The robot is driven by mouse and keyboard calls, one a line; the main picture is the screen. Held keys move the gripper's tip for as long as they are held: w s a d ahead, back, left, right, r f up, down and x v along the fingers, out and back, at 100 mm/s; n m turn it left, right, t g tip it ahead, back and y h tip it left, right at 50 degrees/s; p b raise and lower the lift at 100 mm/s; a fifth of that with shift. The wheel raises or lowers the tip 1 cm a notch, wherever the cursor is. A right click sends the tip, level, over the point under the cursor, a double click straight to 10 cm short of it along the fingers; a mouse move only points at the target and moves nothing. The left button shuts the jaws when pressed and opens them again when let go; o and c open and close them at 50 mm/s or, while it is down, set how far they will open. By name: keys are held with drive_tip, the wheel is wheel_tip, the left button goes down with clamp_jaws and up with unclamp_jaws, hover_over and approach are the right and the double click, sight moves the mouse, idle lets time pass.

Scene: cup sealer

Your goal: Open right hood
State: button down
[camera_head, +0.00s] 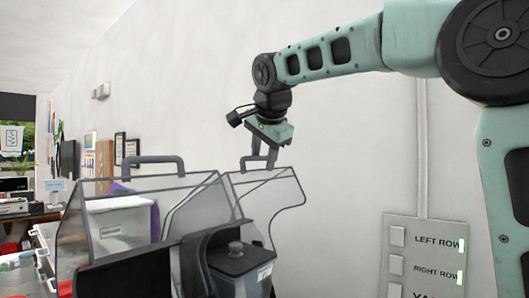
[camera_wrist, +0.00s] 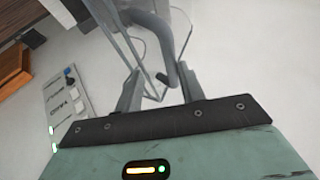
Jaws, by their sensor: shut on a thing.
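The right hood (camera_head: 272,190) is a clear panel with dark edges on the right part of the machine in the head view. Its grey handle is at its top, largely hidden by my fingers in the head view. In the wrist view the curved grey handle (camera_wrist: 168,58) runs between my fingers. My gripper (camera_head: 259,163) points down from the arm and is shut on this handle. It also shows in the wrist view (camera_wrist: 158,82), with a finger on each side. How far the hood is raised is hard to tell.
The left hood (camera_head: 135,193) with its own grey handle (camera_head: 153,160) stands close by on the left. A lidded container (camera_head: 238,262) sits under the right side. A button panel (camera_head: 424,262) is at the lower right. A white wall (camera_head: 350,130) is behind.

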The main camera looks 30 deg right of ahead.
drive_tip(key=shift+w+a+f+g, duration=0.1)
drive_tip(key=shift+a+f+g, duration=0.1)
drive_tip(key=shift+f, duration=0.35)
drive_tip(key=shift+a+f+g, duration=0.1)
drive_tip(key=shift+a+f, duration=0.1)
drive_tip(key=shift+f, duration=0.35)
drive_tip(key=c, duration=1.5)
unclamp_jaws()
drive_tip(key=shift+o, duration=0.2)
drive_tip(key=shift+w+a+f, duration=0.1)
drive_tip(key=shift+w, duration=0.45)
drive_tip(key=shift+s+d+r, duration=0.1)
drive_tip(key=shift+d+r, duration=0.1)
drive_tip(key=shift+r, duration=0.1)
drive_tip(key=shift+s+d+r, duration=0.1)
drive_tip(key=shift+r, duration=0.05)
drive_tip(key=b+v, duration=0.2)
drive_tip(key=v, duration=1.5)
drive_tip(key=shift+s+b, duration=0.15)
drive_tip(key=shift+b, duration=0.25)
